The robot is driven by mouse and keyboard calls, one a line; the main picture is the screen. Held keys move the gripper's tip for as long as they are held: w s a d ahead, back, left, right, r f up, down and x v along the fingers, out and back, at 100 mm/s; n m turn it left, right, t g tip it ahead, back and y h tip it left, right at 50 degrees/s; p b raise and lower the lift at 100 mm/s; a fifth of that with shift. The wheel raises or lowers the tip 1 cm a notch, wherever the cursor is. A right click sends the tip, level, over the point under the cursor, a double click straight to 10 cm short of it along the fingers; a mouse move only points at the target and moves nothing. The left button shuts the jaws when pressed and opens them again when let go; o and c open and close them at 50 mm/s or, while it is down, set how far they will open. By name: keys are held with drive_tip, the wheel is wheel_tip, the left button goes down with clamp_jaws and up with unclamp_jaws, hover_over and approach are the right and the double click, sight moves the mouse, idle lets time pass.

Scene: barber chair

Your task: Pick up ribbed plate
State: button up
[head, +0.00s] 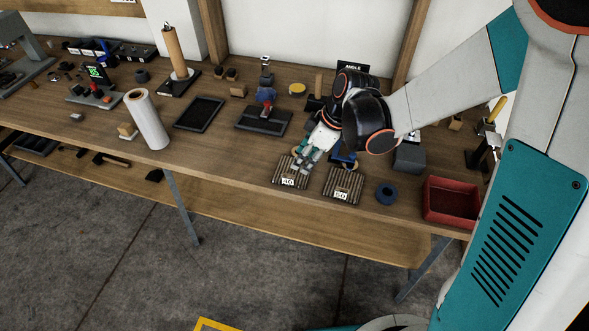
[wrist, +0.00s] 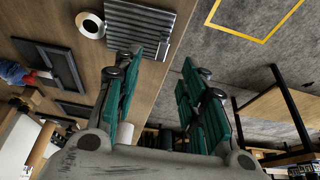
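Two dark ribbed plates lie side by side near the bench's front edge in the head view: a left ribbed plate (head: 284,166) and a right ribbed plate (head: 345,178). Each has a small white label at its front. My gripper (head: 308,160) is over the back right part of the left plate and hides some of it. In the wrist view my gripper (wrist: 160,68) has its two teal fingers apart with nothing between them. A grey ribbed plate (wrist: 140,22) lies beyond the fingertips there; I cannot tell which of the two it is.
A flat black tray (head: 199,114) and a white roll (head: 147,119) are at left. A white ring (wrist: 90,24) lies beside the plate in the wrist view. Bench front-left is mostly clear.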

sight(289, 176)
drive_tip(key=b+x, duration=0.1)
drive_tip(key=x, duration=0.3)
drive_tip(key=shift+f, duration=0.1)
drive_tip(key=shift+a+b+x, duration=0.15)
drive_tip(key=shift+b+x, duration=0.55)
drive_tip(key=shift+x, duration=0.65)
drive_tip(key=shift+a+b+x, duration=0.2)
drive_tip(key=shift+b+x, duration=0.5)
drive_tip(key=shift+x, duration=0.6)
drive_tip(key=shift+s+r, duration=0.1)
drive_tip(key=shift+r, duration=0.1)
clamp_jaws()
